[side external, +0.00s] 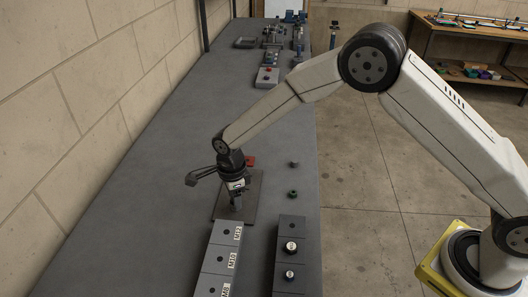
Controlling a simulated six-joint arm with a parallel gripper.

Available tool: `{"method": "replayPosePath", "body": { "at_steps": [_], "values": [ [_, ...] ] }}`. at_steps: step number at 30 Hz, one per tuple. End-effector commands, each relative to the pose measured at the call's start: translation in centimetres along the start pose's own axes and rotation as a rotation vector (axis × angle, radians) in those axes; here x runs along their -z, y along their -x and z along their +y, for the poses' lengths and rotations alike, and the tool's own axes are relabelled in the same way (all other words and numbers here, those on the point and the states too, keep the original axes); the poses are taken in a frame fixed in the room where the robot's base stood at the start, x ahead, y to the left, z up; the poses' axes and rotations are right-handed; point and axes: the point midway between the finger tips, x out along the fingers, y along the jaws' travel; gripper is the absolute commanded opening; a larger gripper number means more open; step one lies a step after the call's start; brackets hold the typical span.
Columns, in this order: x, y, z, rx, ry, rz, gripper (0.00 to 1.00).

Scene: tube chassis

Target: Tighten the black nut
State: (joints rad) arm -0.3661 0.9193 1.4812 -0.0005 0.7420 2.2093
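My gripper (236,205) points down over a brown-grey plate (252,190) on the long grey table. It is small here, and I cannot tell whether its fingers are open or shut or hold anything. I cannot make out a black nut. Any nut under the gripper is hidden. A green nut-like piece (292,194) and a grey one (294,163) lie on the table to the right of the plate. A red piece (250,161) shows just behind my wrist.
A grey block (222,259) labelled M12, M10 and M8 stands in front of the plate. Beside it, a dark block (290,228) holds round black-and-silver pieces (291,247). A brick wall borders the table's left. Tools (270,55) stand at the far end. The left middle of the table is clear.

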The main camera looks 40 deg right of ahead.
Motion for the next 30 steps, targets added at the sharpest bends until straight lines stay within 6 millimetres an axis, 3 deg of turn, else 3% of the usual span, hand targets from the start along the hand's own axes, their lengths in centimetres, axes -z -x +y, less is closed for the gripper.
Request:
{"method": "replayPosePath", "body": {
  "at_steps": [20, 30],
  "values": [
    [0.0, 1.8, 0.0, 0.0, 0.007, 0.0, 0.52],
    [0.0, 1.8, 0.0, 0.001, 0.2, -0.001, 0.52]
  ]
}}
